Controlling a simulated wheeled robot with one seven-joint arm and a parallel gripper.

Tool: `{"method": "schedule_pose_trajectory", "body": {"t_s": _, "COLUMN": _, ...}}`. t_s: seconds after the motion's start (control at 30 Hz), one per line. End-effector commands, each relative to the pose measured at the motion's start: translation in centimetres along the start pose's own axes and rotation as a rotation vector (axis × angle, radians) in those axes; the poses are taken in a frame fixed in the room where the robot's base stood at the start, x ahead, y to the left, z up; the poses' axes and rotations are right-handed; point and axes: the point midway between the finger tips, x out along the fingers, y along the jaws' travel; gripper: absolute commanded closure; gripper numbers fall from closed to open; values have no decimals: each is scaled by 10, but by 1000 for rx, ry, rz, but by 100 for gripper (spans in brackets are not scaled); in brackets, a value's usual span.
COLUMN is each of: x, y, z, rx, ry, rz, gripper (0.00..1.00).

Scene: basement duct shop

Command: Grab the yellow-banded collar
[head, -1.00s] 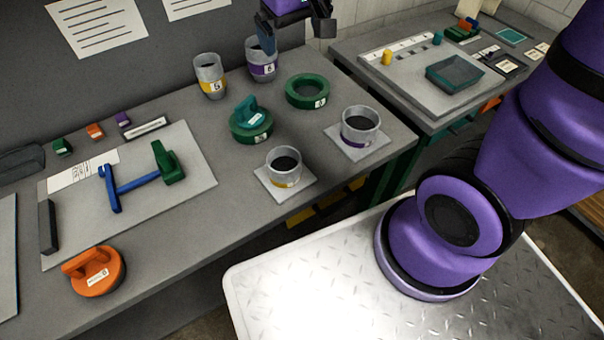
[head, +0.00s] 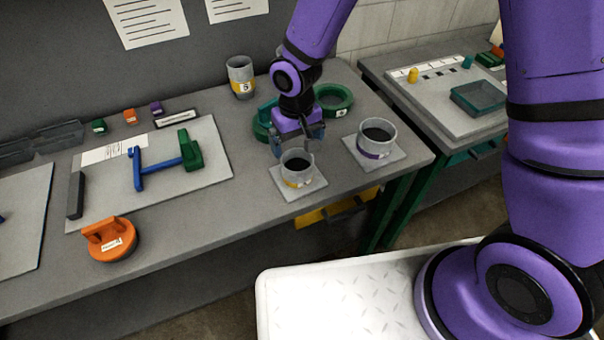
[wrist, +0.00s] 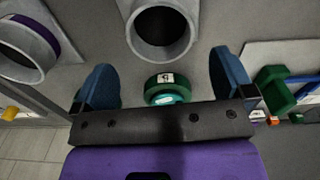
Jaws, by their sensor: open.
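The yellow-banded collar (head: 297,172), a grey open cylinder, stands upright on a pale square pad (head: 314,187) near the bench's front edge. My gripper (head: 295,147) points down just above and behind its rim. In the wrist view the gripper (wrist: 164,72) has its blue fingers wide apart, with no collar between them. The grey collar (wrist: 165,55) shows its dark opening at the top middle there, its band out of sight. Another yellow-banded collar (head: 240,78), labelled 5, stands at the back of the bench.
A purple-banded collar (head: 377,146) stands close on the right, on its own pad. A green lifter (head: 262,122) and green ring (head: 334,98) lie behind. An orange lifter (head: 110,241) and a board (head: 215,170) with blue and green parts lie left.

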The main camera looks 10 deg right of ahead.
Motion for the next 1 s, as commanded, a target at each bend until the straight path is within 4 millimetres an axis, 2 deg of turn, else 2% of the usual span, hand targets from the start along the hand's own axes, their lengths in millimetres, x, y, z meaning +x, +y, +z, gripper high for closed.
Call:
{"method": "schedule_pose_trajectory", "body": {"t_s": 0.2, "x": 32, "y": 0, "z": 1, "rx": 0, "ry": -3, "rz": 1, "gripper": 0}}
{"method": "schedule_pose_trajectory", "body": {"t_s": 0.47, "x": 47, "y": 0, "z": 1, "rx": -1, "ry": -2, "rz": 1, "gripper": 0}}
{"method": "schedule_pose_trajectory", "body": {"t_s": 0.8, "x": 88, "y": 0, "z": 1, "rx": -1, "ry": -1, "rz": 1, "gripper": 0}}
{"method": "schedule_pose_trajectory", "body": {"t_s": 1.0, "x": 95, "y": 0, "z": 1, "rx": 0, "ry": -1, "rz": 1, "gripper": 0}}
